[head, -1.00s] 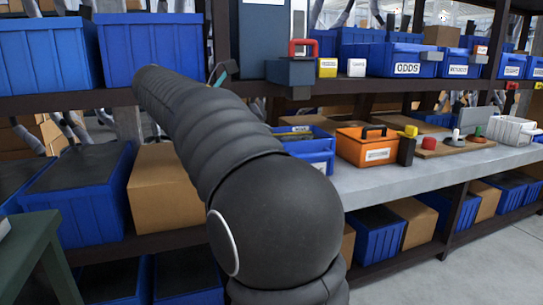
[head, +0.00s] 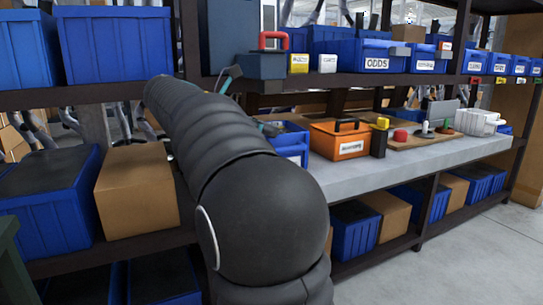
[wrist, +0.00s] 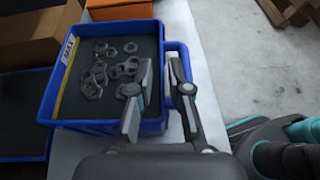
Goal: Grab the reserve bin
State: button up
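A blue open bin (wrist: 152,126) holds several metal rings and links on a dark floor, with a "MAX" mark inside its left wall. It appears to be the blue bin (head: 293,152) on the grey counter in the head view, partly hidden by my arm; its front label is unreadable there. I cannot tell from any label that it is the reserve bin. My gripper (wrist: 160,62) is open, its two fingers apart at the bin's right side, with the blue side rim or handle between them. It does not appear closed on anything.
An orange bin (head: 339,145) stands just right of the blue bin on the counter (head: 365,175). A black block with a yellow top (head: 379,138) is beside it. A shelf above carries blue bins, one labelled ODDS (head: 372,57). Grey floor (head: 470,235) lies open at right.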

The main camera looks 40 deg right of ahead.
aim_at(282, 135)
jog(key=b+x, duration=0.1)
jog(key=x, duration=0.3)
jog(key=shift+s+d+f, duration=0.1)
jog(key=shift+d+f, duration=0.1)
jog(key=shift+f, duration=0.05)
grip_shut()
